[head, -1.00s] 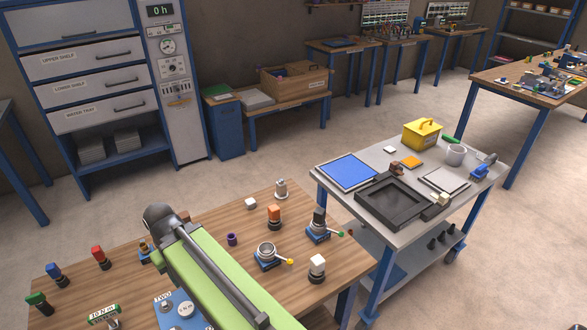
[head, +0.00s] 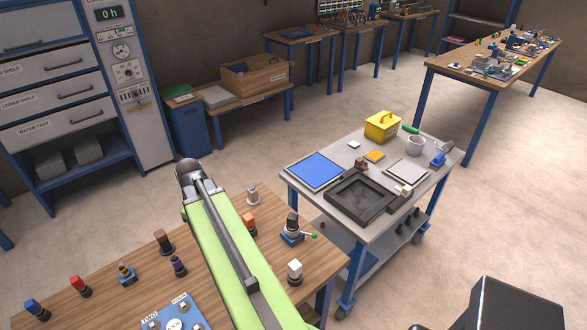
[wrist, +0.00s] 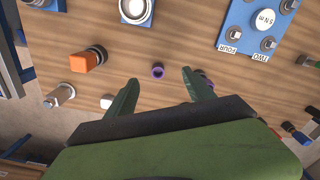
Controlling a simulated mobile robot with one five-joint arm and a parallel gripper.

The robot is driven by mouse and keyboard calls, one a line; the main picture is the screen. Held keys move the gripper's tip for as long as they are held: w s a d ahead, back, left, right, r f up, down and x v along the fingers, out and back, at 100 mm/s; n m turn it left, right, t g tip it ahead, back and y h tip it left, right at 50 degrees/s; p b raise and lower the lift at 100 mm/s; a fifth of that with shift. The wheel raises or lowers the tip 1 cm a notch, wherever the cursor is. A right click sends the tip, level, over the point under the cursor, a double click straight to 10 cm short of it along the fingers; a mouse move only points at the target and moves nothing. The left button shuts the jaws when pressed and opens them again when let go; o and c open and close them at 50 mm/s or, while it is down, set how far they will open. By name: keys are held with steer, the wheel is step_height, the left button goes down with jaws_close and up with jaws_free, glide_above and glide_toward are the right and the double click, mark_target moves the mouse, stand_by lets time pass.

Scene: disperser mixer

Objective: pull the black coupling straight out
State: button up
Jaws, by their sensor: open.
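In the head view a black coupling (head: 292,219) stands upright in a blue holder (head: 291,238) with a green-tipped lever (head: 313,236), near the table's right side. In the wrist view only the edge of a blue base (wrist: 42,4) shows at the top left; I cannot tell whether it is that holder, and no coupling shows on it. My gripper (wrist: 158,88) is open and empty above the wooden table, its fingers on either side of a small purple ring (wrist: 157,71) in the picture. In the head view my green arm hides the gripper.
An orange-topped piece (wrist: 84,62), a metal fitting (wrist: 60,95) and a ring on a blue base (wrist: 136,9) lie around my gripper. A white-topped piece (head: 295,270) stands near the coupling. A grey trolley (head: 376,232) with a black tray stands beyond the table.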

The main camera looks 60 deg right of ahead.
steer(key=s+d+r+p, duration=0.2)
steer(key=s+d+r, duration=0.15)
steer(key=d, duration=0.35)
steer(key=s+d+r+p, duration=0.2)
steer(key=s+d+r, duration=0.1)
steer(key=s+d, duration=0.3)
step_height(320, 180, up, 3)
steer(key=n+p, duration=0.1)
steer(key=p, duration=0.2)
glide_above(293, 216)
step_height(293, 216, down, 18)
steer(key=b, duration=1.7)
steer(key=shift+b, duration=0.4)
steer(key=shift+r, duration=0.15)
jaws_close()
steer(key=shift+r, duration=0.15)
steer(key=shift+w+r+p, duration=0.1)
steer(key=shift+r+p, duration=2.75)
steer(key=shift+p, duration=0.25)
